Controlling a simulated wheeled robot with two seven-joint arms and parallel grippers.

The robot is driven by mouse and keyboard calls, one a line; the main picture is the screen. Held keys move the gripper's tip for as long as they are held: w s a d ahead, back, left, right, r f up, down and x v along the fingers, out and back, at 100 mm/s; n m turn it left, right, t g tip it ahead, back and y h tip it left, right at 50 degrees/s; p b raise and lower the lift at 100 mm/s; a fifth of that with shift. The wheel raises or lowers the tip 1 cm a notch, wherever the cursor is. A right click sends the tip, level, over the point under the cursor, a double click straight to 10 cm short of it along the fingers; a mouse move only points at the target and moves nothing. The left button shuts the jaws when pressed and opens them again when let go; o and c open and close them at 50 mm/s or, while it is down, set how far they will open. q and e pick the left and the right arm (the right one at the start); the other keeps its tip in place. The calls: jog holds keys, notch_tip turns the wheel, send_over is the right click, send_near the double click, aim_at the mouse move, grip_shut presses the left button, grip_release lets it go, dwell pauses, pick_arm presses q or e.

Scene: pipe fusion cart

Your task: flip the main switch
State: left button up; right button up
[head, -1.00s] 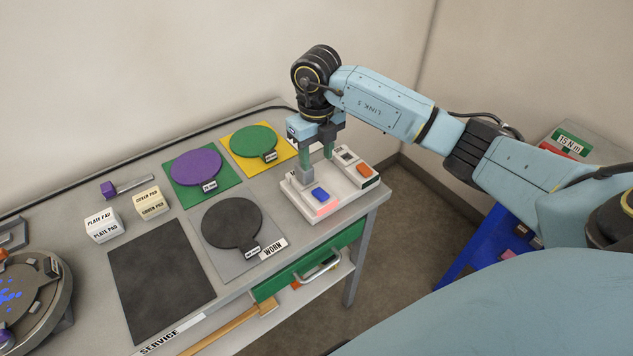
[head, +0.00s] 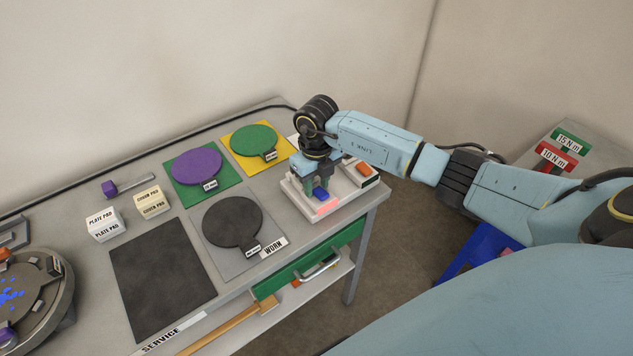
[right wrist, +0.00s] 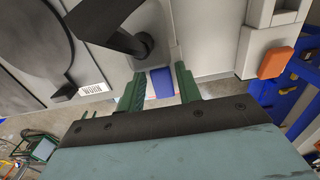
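A white switch panel (head: 338,207) sits on the near right corner of the grey bench. It carries a blue switch (head: 320,194) above a red-lit strip, and an orange switch (head: 364,169) on the right part. No label names the main switch. My right gripper (head: 317,184) points down at the blue switch. In the right wrist view its green fingers (right wrist: 160,72) stand apart, with the blue switch (right wrist: 161,84) showing between them; contact cannot be told. A dark lever-like part (right wrist: 108,20) on a grey base shows just beyond the fingers. My left gripper is not in view.
Green (head: 256,139), purple (head: 197,167) and black (head: 232,223) discs lie on mats left of the panel. White and cream pad blocks and a dark mat (head: 162,266) lie further left. A drawer handle (head: 318,265) juts from the bench front.

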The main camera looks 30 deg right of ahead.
jog(key=c, duration=0.7)
jog(key=shift+o, duration=0.2)
jog(key=shift+s+d+r+t, duration=0.15)
jog(key=shift+s+t, duration=0.15)
jog(key=shift+t, duration=0.5)
jog(key=shift+s+t+b, duration=0.15)
jog(key=shift+t+b, duration=0.25)
jog(key=shift+t, duration=0.7)
jog(key=shift+r, duration=0.1)
jog(key=o, duration=1)
jog(key=b+v, duration=0.1)
jog(key=v, duration=1.2)
jog(key=shift+s+d+r, duration=0.1)
jog(key=shift+r, duration=0.1)
